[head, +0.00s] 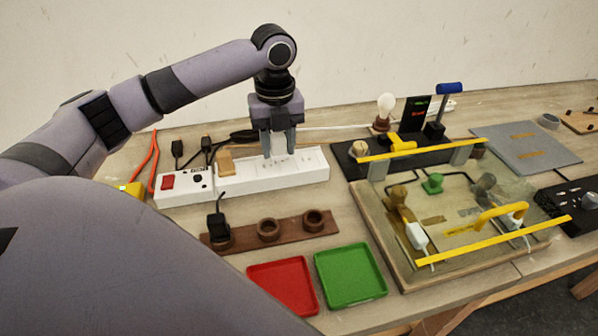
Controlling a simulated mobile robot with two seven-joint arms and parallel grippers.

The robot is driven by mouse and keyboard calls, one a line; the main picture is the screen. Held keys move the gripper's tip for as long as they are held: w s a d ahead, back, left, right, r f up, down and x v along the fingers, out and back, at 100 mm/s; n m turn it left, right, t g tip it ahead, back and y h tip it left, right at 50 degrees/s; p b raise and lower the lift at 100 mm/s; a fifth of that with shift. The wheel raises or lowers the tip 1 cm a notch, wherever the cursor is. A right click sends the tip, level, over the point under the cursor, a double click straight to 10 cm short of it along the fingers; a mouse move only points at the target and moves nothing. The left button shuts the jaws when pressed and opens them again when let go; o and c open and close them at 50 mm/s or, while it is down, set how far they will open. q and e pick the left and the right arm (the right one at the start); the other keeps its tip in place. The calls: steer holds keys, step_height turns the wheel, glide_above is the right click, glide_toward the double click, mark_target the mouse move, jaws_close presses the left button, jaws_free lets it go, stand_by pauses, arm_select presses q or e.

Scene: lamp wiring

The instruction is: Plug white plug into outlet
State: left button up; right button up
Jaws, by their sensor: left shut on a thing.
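The white power strip (240,182) lies on the bench, with its sockets along the right part and a red switch at its left end. My left gripper (279,153) points down over the right part of the strip. It is shut on the white plug (279,158), which sits between the fingers at the strip's top face. I cannot tell whether the plug's prongs are in the outlet. A white cord (335,128) runs right from behind the gripper. My right gripper is not in view.
A brown rack with round holes (290,230) holds a black plug (217,225). Red (282,285) and green (350,274) trays lie in front. A clear-covered box with yellow bars (450,225) and a bulb (386,104) stand right. Black plugs (177,150) lie behind the strip.

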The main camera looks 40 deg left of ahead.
arm_select(q)
steer(key=a, duration=0.3)
steer(key=a+r, duration=0.1)
steer(key=shift+w+a, duration=0.25)
steer(key=shift+w, duration=0.15)
steer(key=shift+d, duration=0.1)
steer(key=shift+f, duration=0.1)
glide_above(267, 166)
steer(key=shift+f, duration=2.05)
steer(key=shift+f, duration=1.1)
steer(key=o, duration=1.1)
steer(key=shift+c, duration=0.2)
